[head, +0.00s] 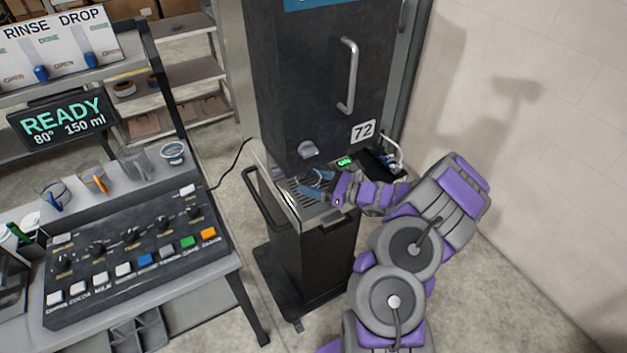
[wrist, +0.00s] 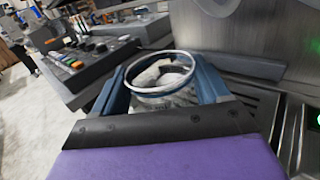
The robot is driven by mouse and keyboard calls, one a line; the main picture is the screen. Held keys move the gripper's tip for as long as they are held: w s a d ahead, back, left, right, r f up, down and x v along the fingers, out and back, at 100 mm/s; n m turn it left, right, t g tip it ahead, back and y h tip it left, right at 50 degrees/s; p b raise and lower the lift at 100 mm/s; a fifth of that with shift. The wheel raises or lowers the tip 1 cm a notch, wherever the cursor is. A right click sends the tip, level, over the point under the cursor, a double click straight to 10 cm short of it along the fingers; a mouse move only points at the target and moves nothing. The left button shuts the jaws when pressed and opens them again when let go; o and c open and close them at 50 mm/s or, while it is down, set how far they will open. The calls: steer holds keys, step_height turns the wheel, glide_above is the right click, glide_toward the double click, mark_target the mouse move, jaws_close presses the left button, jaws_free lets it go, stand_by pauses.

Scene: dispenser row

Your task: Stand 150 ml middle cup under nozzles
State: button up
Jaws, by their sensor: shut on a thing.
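My gripper (head: 316,186) is shut on a clear cup (wrist: 163,92) with a pale round rim. In the wrist view the blue fingers of my gripper (wrist: 160,88) press on either side of the cup, which looks upright. Pale shapes show through its mouth; I cannot tell whether they are contents or the background. In the head view my gripper is in the dispenser's bay, over or at the slotted drip tray (head: 294,198), below and slightly right of a grey nozzle part (head: 308,149). I cannot tell whether the cup's base touches the tray.
The dark dispenser (head: 315,75) bears the number 72 and a tall handle. Left is a bench with a button panel (head: 130,262), several cups on a ledge (head: 112,190) and a screen (head: 62,118) reading READY, 80°, 150 ml. A wall (head: 540,150) stands at right.

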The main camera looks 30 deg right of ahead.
steer(key=shift+f, duration=0.55)
steer(key=o, duration=1)
steer(key=p+v, duration=0.3)
steer(key=v, duration=1.4)
steer(key=shift+d, duration=0.2)
steer(key=shift+s, duration=0.15)
